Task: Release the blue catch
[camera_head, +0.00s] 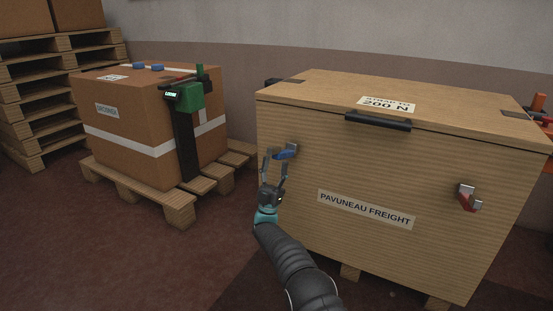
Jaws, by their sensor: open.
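The wooden crate (380,160) stands on the right with its lid shut and a dark handle (378,121) on the lid's front edge. The blue catch (284,155) sits on the upper left of the crate's front face, with a grey metal part at its right end. My gripper (273,161) is open, its two fingers pointing up at the left part of the blue catch. I cannot tell whether a finger touches it. A second catch (468,197), red and grey, is on the right of the same face.
A strapped cardboard box (140,125) with a green and black tool on its side stands on a pallet (130,191) at left. Stacked pallets (30,110) are behind it. Bare floor (120,260) lies in front.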

